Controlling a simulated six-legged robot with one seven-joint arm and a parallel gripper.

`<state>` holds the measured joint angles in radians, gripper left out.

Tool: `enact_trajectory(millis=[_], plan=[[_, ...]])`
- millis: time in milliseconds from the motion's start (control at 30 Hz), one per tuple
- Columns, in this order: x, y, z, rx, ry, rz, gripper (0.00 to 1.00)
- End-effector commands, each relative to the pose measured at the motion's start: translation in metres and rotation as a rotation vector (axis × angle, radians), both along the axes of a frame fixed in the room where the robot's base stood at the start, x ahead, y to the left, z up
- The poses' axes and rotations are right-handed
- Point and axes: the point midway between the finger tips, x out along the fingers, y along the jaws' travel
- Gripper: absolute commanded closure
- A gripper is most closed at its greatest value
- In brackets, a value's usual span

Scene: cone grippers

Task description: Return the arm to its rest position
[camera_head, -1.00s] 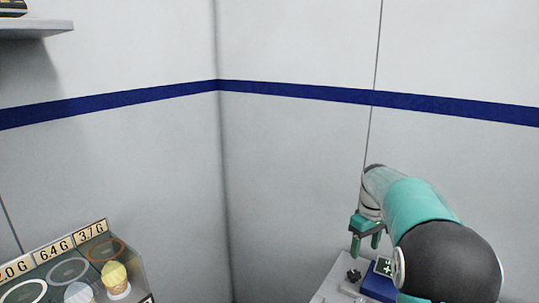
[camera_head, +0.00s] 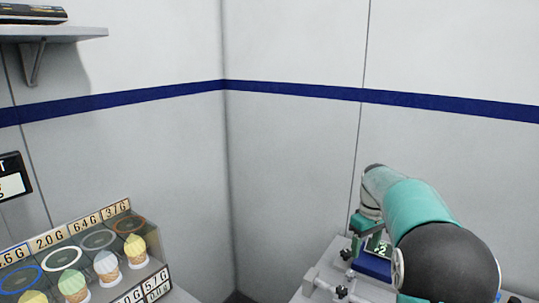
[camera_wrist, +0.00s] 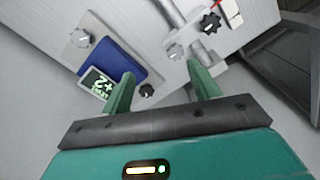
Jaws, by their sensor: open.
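My gripper (camera_wrist: 160,85) is open and empty in the wrist view, with its two green fingers apart. It hangs above a grey bench (camera_wrist: 140,20) that carries a blue device (camera_wrist: 115,55) with a small lit display and black knobs. In the head view my teal and black arm is at the lower right, folded in front of the wall. There the gripper (camera_head: 366,222) is partly hidden by the arm and stands in front of the blue device (camera_head: 372,266).
At the lower left a clear rack (camera_head: 150,262) holds several cones with coloured tops under weight labels. A shelf (camera_head: 60,33) is on the upper left wall. Grey walls with a blue stripe meet in a corner. The space between rack and bench looks free.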

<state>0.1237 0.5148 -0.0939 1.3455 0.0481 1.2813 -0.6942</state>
Motion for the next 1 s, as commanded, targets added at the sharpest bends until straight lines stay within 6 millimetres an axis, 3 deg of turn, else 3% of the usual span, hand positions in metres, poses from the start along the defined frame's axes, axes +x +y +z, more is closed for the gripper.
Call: enact_trajectory(millis=[467, 733, 1000], plan=[[-0.054, 0.028, 0.053, 0.005, -0.094, -0.094, 0.39], [-0.129, 0.058, 0.090, 0.021, -0.197, -0.194, 0.39], [-0.218, 0.087, 0.101, 0.052, -0.311, -0.299, 0.39]])
